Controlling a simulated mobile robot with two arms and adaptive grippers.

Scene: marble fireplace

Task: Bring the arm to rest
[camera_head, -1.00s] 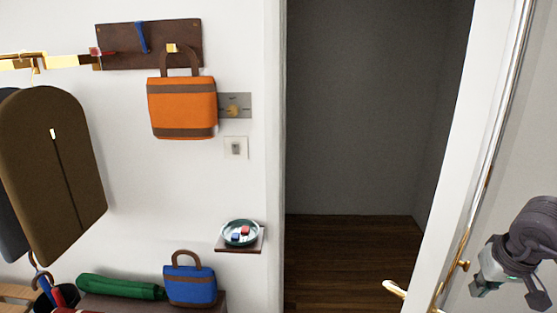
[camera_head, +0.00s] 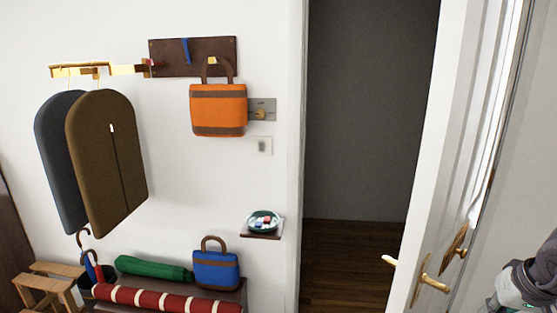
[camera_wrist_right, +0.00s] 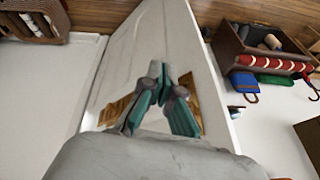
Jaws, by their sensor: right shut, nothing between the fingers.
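My right arm shows at the lower right edge of the head view, partly cut off, beside the open white door (camera_head: 437,150). In the right wrist view my right gripper (camera_wrist_right: 161,72) is shut, its grey and green fingertips together with nothing between them. The white door also shows behind the fingers in that view (camera_wrist_right: 140,45). I cannot tell the exact gap between fingers and door. My left gripper is not in view.
The dark doorway (camera_head: 365,120) is open. A brass door handle (camera_head: 432,283) sticks out near my arm. On the left are an orange bag (camera_head: 218,112), hanging garment bags (camera_head: 108,165), a small shelf with a dish (camera_head: 263,221), a blue bag (camera_head: 216,270) and a stool (camera_head: 50,285).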

